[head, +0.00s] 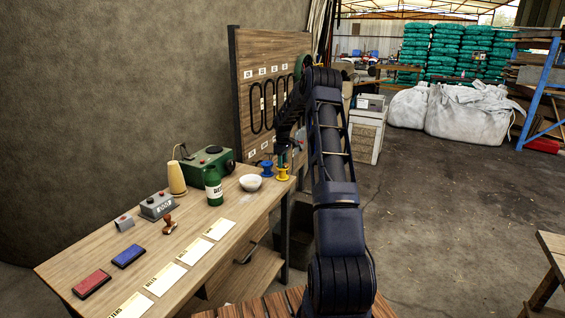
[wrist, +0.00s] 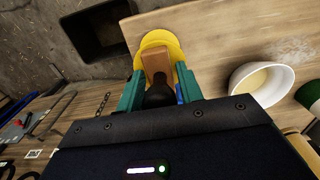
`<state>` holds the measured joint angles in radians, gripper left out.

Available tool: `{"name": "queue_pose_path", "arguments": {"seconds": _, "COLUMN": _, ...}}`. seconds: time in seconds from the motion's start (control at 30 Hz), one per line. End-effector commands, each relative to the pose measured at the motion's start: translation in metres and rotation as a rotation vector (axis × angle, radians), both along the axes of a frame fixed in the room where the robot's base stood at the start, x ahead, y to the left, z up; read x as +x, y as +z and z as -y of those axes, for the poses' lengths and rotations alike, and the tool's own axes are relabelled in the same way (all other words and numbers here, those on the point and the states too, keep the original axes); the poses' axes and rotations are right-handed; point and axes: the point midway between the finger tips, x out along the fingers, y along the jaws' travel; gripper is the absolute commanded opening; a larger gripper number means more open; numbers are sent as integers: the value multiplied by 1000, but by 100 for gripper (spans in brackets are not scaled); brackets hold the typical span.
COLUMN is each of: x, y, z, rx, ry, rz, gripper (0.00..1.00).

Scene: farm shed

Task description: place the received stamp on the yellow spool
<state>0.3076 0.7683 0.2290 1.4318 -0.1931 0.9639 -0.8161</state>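My gripper (head: 290,143) is low over the far right end of the workbench, above the yellow spool (head: 283,175). In the wrist view its teal fingers (wrist: 159,82) stand on either side of a stamp (wrist: 155,64) with a brown wooden block and a dark handle, and they appear shut on the handle. The block lies over the yellow spool, whose rim (wrist: 161,38) shows around it. I cannot tell whether the block touches the spool. The stamp's marking is hidden.
A blue spool (head: 267,169) stands close beside the yellow one. Another stamp (head: 169,226), ink pads and paper slips lie farther left. A pegboard (head: 262,80) rises behind.

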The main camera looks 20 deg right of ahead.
Motion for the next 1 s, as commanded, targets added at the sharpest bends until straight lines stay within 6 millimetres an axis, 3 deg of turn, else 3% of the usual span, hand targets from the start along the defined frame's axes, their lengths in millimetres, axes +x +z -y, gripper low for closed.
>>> {"name": "queue_pose_path", "arguments": {"seconds": 0.47, "x": 0, "y": 8, "z": 0, "rx": -1, "ry": 0, "rz": 2, "gripper": 49}}
{"name": "queue_pose_path", "arguments": {"seconds": 1.0, "x": 0, "y": 101, "z": 0, "rx": 0, "ry": 0, "rz": 1, "gripper": 49}}
